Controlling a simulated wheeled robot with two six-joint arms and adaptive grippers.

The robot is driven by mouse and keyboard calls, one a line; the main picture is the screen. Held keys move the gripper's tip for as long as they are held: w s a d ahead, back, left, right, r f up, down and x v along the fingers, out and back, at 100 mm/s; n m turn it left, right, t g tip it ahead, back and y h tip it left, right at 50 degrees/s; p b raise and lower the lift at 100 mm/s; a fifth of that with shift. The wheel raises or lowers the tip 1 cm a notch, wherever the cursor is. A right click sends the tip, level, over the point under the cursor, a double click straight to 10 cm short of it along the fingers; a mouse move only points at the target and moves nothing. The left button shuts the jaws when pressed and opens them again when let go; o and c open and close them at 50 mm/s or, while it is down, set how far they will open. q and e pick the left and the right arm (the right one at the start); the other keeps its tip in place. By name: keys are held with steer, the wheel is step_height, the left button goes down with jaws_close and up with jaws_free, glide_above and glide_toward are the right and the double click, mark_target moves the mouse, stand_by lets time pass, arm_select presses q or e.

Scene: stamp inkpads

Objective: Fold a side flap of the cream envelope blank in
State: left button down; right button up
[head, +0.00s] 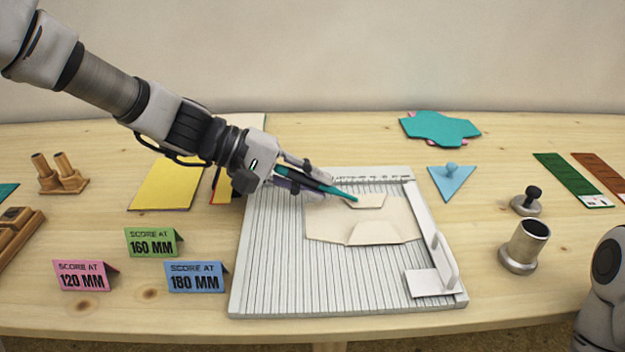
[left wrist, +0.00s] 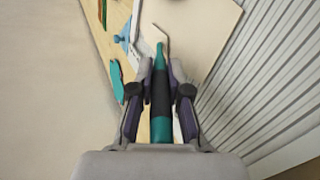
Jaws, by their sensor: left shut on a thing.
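The cream envelope blank (head: 328,220) lies on the grooved white scoring board (head: 275,265). Two paler flaps show over it, a far flap (head: 369,201) and a near flap (head: 375,233); whether each lies fully flat is hard to tell. My left gripper (head: 318,186) is shut on a teal-and-black pen-like tool (head: 341,192), its tip at the far flap's left end. In the left wrist view the tool (left wrist: 160,97) runs between the fingers, its tip over or touching the blank (left wrist: 205,35). My right gripper is not in view.
Pink (head: 83,276), green (head: 152,243) and blue (head: 196,278) score cards stand left of the board. A raised rail (head: 437,240) edges the board's right side. A blue triangle (head: 451,181), a metal cup (head: 525,246) and a black-knobbed weight (head: 527,201) are to the right.

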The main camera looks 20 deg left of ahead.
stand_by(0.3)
arm_select(q)
step_height(320, 180, up, 7)
steer(key=p, duration=0.5)
steer(key=shift+p, duration=0.35)
steer(key=shift+f, duration=0.1)
stand_by(0.8)
